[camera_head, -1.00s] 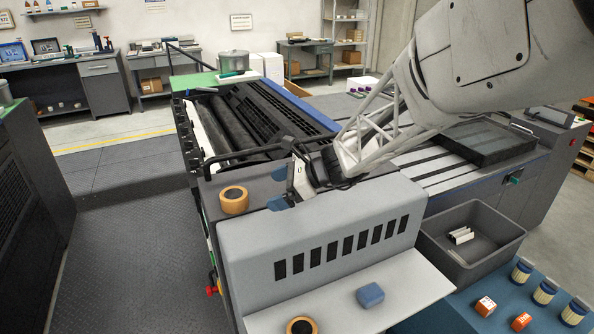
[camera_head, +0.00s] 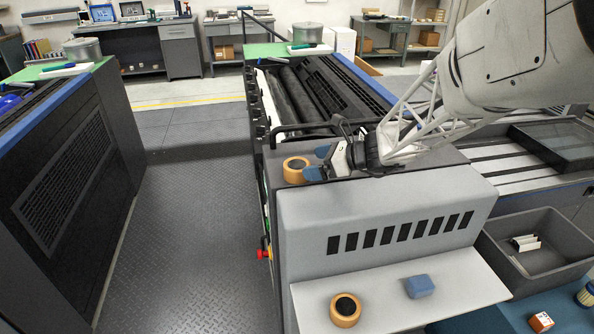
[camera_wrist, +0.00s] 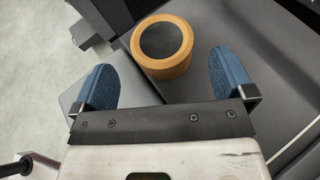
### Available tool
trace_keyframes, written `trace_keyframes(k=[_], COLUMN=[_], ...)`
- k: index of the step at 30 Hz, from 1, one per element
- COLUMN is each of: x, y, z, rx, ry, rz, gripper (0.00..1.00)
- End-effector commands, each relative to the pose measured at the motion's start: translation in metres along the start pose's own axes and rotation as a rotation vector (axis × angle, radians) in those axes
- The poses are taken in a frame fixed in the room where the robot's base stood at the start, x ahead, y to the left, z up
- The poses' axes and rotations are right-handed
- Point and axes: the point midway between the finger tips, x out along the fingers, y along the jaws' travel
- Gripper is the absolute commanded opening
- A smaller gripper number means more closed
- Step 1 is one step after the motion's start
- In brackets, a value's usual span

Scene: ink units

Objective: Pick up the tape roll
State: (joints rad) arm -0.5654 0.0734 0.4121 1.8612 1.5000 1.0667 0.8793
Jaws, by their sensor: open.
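A tan tape roll (camera_head: 296,170) with a dark centre lies flat on the dark top of the machine, near its left edge. My gripper (camera_head: 318,163) reaches in from the right, with its blue finger pads close beside the roll. In the wrist view the roll (camera_wrist: 163,66) sits ahead of the gap between the two open blue fingers, mostly beyond their tips. The gripper holds nothing. A second, similar tape roll (camera_head: 345,309) lies on the light front shelf.
A grey slotted housing (camera_head: 390,215) stands just in front of the roll. A dark handrail (camera_head: 300,130) runs behind it. A blue block (camera_head: 419,287) rests on the front shelf (camera_head: 390,312). A grey bin (camera_head: 500,262) is at right. The floor at left is clear.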

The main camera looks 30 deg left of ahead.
Motion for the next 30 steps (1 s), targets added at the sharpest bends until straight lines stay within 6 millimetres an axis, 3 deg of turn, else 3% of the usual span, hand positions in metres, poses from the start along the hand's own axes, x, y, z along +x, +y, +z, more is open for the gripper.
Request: trace_keyframes(k=[17,30], x=[0.013,0.056], y=[0.0,-0.001], z=[0.0,-0.001], rx=[0.0,0.002], ry=[0.0,0.0], rz=[0.002,0.002], gripper=[1.0,1.0])
